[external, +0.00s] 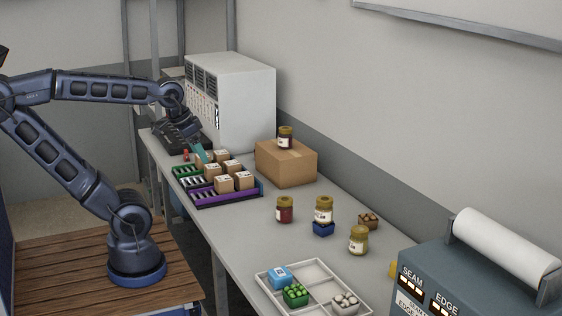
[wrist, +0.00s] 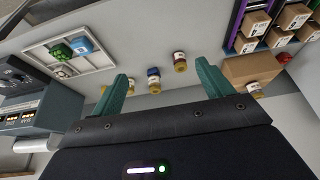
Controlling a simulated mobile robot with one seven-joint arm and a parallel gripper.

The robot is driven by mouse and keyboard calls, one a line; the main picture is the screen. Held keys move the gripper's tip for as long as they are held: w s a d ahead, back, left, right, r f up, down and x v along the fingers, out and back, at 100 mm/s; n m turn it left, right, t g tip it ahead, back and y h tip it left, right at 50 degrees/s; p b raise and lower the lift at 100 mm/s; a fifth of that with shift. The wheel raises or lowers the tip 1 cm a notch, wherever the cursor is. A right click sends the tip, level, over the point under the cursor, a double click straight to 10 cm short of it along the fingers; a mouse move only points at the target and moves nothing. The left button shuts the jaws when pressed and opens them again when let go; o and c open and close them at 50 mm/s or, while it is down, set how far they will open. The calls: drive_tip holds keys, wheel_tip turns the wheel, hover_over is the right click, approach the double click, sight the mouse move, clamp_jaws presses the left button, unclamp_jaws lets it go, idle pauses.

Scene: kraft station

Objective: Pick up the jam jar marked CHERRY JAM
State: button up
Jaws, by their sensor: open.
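Several gold-lidded jars stand on the bench, with labels too small to read, so I cannot tell which is marked CHERRY JAM. A dark red jar (external: 285,210) stands on the bench; it also shows in the wrist view (wrist: 180,64). A dark jar (external: 285,139) sits on a cardboard box (external: 286,165). A pale-labelled jar (external: 323,212) sits on a small blue block (external: 323,229). A yellowish jar (external: 358,241) stands nearer the camera. My gripper (external: 201,153) is open and empty at the bench's far end, apart from the jars; its teal fingers show in the wrist view (wrist: 162,68).
Coloured racks (external: 227,199) with small cartons lie near my gripper. A white cabinet (external: 240,95) stands behind. A divided tray (external: 262,276) with small items and a SEAM/EDGE machine (external: 475,280) are at the near end.

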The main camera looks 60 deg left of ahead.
drive_tip(key=shift+o, duration=0.4)
drive_tip(key=m+g, duration=0.1)
drive_tip(key=g, duration=0.4)
hover_over(284, 199)
drive_tip(key=f, duration=1.8)
drive_tip(key=shift+s+d, duration=0.35)
drive_tip(key=shift+w+a+f, duration=0.1)
drive_tip(key=shift+w+f, duration=0.25)
drive_tip(key=shift+f, duration=2.95)
drive_tip(key=shift+w+a+f, duration=0.1)
drive_tip(key=shift+f, duration=1.15)
drive_tip(key=shift+w+a+f, duration=0.1)
drive_tip(key=shift+f, duration=1.15)
drive_tip(key=c, duration=1.3)
